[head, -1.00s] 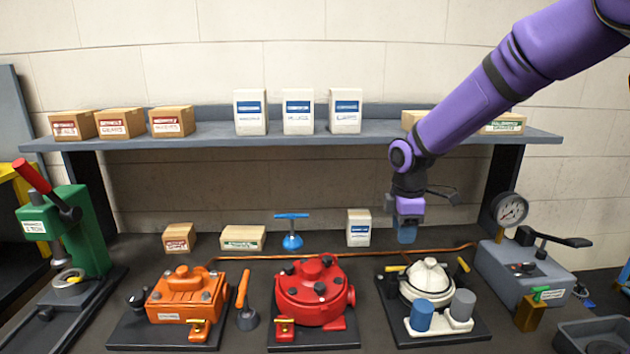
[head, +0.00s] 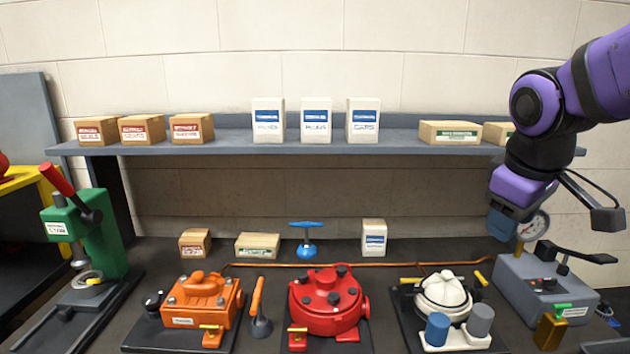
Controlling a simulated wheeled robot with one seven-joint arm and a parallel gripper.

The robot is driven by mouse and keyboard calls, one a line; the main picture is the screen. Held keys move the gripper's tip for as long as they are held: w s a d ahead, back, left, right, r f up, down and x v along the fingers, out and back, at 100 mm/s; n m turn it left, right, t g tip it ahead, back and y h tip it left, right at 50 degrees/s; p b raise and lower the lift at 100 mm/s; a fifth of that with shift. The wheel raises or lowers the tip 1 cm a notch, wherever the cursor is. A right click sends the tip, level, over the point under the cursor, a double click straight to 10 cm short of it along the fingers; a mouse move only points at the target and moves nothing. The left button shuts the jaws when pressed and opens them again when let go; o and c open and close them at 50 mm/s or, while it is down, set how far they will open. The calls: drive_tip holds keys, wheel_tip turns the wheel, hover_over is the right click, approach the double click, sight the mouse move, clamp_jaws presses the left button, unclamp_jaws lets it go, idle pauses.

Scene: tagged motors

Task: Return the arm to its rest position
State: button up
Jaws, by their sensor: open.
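My purple arm comes in from the right edge of the head view, folded at a dark and purple joint. My gripper (head: 506,232) hangs at its end, in front of the shelf's right side and the gauge. Its jaws are open and I see nothing held in them. It is above and left of the grey gauge unit, clear of the bench top. The orange motor (head: 195,300), the red motor (head: 328,300) and the white motor (head: 443,292) sit on dark base plates on the bench.
A grey shelf (head: 230,145) behind carries brown and white boxes. A green press (head: 85,240) stands at left. The grey gauge unit (head: 545,287) stands at right, close below my gripper.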

drive_tip(key=s+d+r+m+t+y, duration=0.1)
drive_tip(key=s+m, duration=0.5)
drive_tip(key=s, duration=0.5)
drive_tip(key=shift+s+d+r+t, duration=0.25)
drive_tip(key=shift+s+d+t, duration=0.15)
drive_tip(key=shift+w, duration=0.1)
idle(0.3)
